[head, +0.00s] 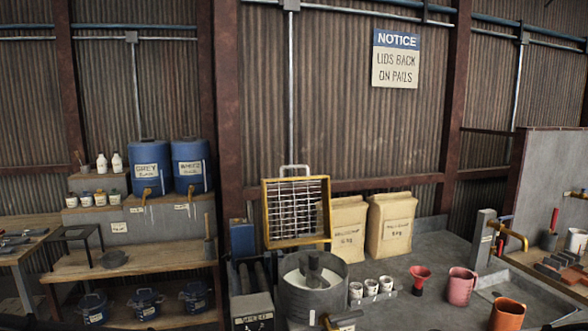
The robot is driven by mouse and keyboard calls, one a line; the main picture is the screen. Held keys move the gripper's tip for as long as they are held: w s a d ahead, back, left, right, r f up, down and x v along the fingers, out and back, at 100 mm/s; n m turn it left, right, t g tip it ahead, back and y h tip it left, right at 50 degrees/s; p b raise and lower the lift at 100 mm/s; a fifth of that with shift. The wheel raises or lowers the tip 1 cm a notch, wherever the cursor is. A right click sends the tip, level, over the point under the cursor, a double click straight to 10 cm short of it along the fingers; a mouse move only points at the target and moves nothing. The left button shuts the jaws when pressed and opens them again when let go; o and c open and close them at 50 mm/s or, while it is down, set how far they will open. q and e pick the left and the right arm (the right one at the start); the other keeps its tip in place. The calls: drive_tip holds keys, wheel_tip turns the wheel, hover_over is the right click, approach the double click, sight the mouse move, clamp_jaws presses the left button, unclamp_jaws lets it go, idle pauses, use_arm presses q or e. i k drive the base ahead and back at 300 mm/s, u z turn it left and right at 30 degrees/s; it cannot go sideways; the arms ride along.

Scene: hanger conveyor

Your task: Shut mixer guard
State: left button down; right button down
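The mixer guard (264,213) is a yellow frame with a wire grid and a pale handle on its top edge. It stands raised, nearly upright, behind the mixer drum (328,299). The drum is a grey round tub, open at the top, with a dark grey paddle (314,268) in its middle. Neither of my grippers can be made out in the head view.
Two paper sacks (390,225) stand right of the guard. Several small white pots (371,287) stand close right of the drum, then a red funnel (420,278), a pink jug (461,286) and an orange pot (507,315). A grey control box (252,311) is at left.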

sight(325, 179)
drive_tip(key=u, duration=0.45)
drive_tip(key=i, duration=0.8)
drive_tip(key=u, duration=0.5)
